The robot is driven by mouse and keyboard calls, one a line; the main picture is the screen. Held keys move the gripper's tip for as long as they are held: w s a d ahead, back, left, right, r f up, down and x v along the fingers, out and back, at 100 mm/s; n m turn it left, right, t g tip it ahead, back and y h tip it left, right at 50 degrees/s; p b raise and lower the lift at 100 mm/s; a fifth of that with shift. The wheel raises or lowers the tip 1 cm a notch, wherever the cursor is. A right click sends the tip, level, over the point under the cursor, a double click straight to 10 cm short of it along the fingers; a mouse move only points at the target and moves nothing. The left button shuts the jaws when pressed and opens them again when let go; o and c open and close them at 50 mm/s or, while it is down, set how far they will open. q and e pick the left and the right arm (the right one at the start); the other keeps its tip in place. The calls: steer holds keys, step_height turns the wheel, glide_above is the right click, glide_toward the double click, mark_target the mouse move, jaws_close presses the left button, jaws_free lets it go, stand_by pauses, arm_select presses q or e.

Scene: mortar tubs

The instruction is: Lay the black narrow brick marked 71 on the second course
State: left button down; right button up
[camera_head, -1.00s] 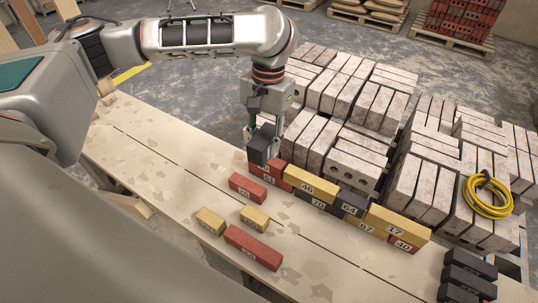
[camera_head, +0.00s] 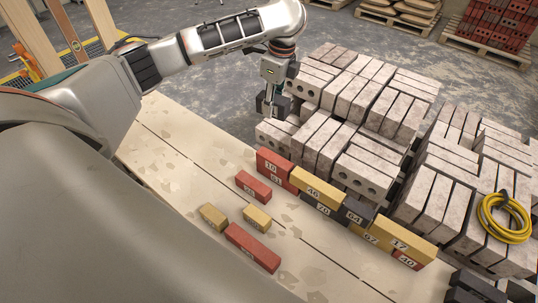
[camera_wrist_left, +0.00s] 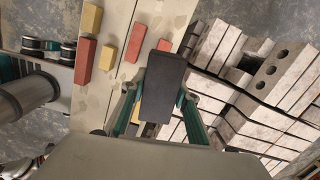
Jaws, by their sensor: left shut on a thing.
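My left gripper (camera_head: 271,106) is shut on a black brick (camera_wrist_left: 163,86), which fills the middle of the left wrist view. The number on the brick cannot be read. In the head view the gripper is raised behind the left end of a low brick wall. The wall's upper course has red brick 10 (camera_head: 270,162), yellow 46 (camera_head: 316,187), black 64 (camera_head: 357,209) and yellow 17 (camera_head: 405,240). The lower course shows red 61 (camera_head: 277,181), black 70 (camera_head: 322,209), yellow 67 (camera_head: 368,237) and red 40 (camera_head: 407,261). My right gripper is out of view.
Loose bricks lie on the table (camera_head: 190,165) before the wall: two red (camera_head: 253,186) and two yellow (camera_head: 257,217). Large grey block stacks (camera_head: 350,100) stand close behind. A yellow hose coil (camera_head: 505,218) lies on them. Black bricks (camera_head: 470,286) sit at the lower right.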

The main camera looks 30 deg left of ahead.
arm_select(q)
steer(key=shift+w+a+f+m, duration=0.2)
steer(key=shift+w+a+m, duration=0.05)
steer(key=shift+a+m, duration=0.5)
steer(key=shift+a+f, duration=0.1)
steer(key=shift+f, duration=0.1)
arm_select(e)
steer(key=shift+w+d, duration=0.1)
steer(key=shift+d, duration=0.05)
arm_select(q)
glide_above(268, 154)
steer(key=f, duration=1.4)
steer(key=shift+d+f, duration=0.2)
steer(key=shift+f, duration=0.2)
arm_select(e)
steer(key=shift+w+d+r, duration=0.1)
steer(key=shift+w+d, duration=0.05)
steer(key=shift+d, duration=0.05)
arm_select(q)
steer(key=shift+f, duration=2.45)
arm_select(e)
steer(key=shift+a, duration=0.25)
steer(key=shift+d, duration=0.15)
arm_select(q)
steer(key=c, duration=1.5)
jaws_free()
steer(key=shift+f+m, duration=0.15)
steer(key=shift+m, duration=0.1)
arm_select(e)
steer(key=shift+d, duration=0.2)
